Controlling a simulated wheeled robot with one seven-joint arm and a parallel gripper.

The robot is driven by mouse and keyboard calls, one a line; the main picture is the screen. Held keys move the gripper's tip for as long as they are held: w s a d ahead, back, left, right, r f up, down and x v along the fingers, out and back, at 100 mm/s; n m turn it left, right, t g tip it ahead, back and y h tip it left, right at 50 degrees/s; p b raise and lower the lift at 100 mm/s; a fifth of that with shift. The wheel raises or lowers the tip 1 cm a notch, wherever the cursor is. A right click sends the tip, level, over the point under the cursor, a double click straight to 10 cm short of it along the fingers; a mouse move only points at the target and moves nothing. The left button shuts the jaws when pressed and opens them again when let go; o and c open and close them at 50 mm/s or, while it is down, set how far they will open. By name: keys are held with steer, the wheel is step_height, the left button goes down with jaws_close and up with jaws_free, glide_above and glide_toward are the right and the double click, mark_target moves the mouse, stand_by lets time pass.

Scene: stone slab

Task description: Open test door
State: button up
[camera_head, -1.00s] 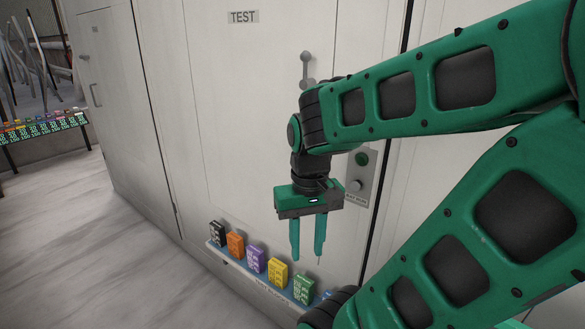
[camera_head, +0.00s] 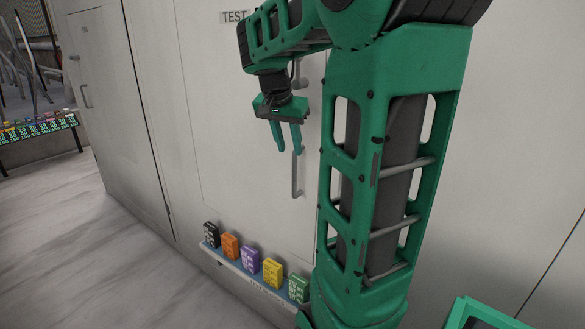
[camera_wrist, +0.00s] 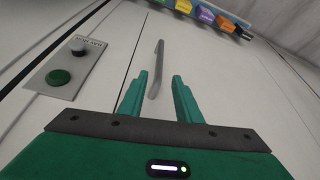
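The test door (camera_head: 240,130) is a pale panel under a "TEST" label (camera_head: 235,17). A grey vertical bar handle (camera_head: 297,178) is on its right side. A second grey handle or latch (camera_head: 301,75) shows above, partly hidden by my arm. My gripper (camera_head: 288,152) points down in front of the door, fingers apart and empty, its tips near the top of the bar handle. In the wrist view the bar handle (camera_wrist: 158,65) lies ahead, its near end appearing between the open fingers (camera_wrist: 160,75). I cannot tell whether they touch.
A low ledge (camera_head: 240,268) holds several coloured blocks (camera_head: 250,260). Another handled door (camera_head: 110,110) is at left. Open floor (camera_head: 80,250) lies front left.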

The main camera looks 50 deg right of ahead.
steer(key=x, duration=0.9)
steer(key=shift+f, duration=0.15)
